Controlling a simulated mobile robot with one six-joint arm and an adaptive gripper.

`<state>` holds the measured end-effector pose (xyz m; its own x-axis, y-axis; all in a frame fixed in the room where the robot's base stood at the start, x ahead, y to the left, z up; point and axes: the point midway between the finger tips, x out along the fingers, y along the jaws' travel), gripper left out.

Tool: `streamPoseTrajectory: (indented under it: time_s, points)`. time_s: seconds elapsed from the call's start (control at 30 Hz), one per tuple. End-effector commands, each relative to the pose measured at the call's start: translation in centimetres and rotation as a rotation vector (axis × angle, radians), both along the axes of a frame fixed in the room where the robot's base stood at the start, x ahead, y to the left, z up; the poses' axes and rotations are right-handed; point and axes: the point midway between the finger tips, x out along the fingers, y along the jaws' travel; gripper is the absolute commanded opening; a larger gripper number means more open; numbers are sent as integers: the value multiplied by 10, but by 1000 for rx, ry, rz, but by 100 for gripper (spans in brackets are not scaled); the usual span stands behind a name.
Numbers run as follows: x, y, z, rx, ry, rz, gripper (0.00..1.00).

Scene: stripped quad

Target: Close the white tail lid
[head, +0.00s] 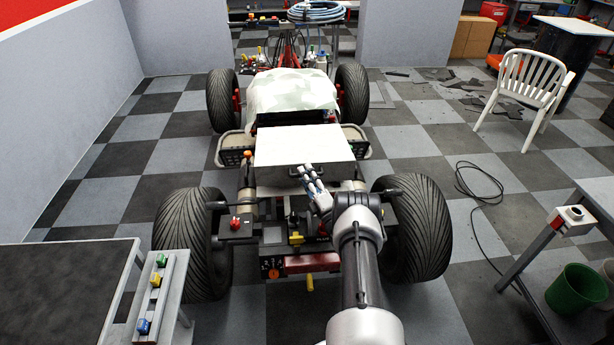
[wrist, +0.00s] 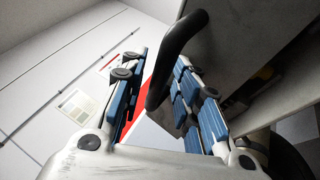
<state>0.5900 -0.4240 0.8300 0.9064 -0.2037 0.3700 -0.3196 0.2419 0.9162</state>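The white tail lid (head: 300,145) is the pale panel in the middle of the quad in the head view; I cannot tell its exact tilt. A dark handle sits at its near edge, beside my gripper (head: 313,182). In the wrist view, my gripper (wrist: 158,90) has its two blue-padded fingers apart. A thick black curved handle (wrist: 178,45) runs between or just beyond the fingertips; contact is not clear. A grey panel (wrist: 245,40), probably the lid, fills the upper right of that view.
The quad's rear tyres (head: 415,230) (head: 192,240) flank my arm. A pale cloth (head: 292,90) covers the quad farther forward. A table (head: 65,290) and a rack of coloured blocks (head: 160,290) stand at left. A white chair (head: 527,90) and a cable (head: 480,195) are at right.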

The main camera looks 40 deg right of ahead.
Motion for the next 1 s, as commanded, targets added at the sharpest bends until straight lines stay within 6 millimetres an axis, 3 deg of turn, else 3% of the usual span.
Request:
streamPoseTrajectory:
  time_s: [0.27, 0.7, 1.0]
  points:
    - [-16, 2, -7, 2, 2, -3, 30]
    - [-94, 20, -39, 2, 2, -2, 30]
    - [-109, 25, -45, 0, 0, 1, 30]
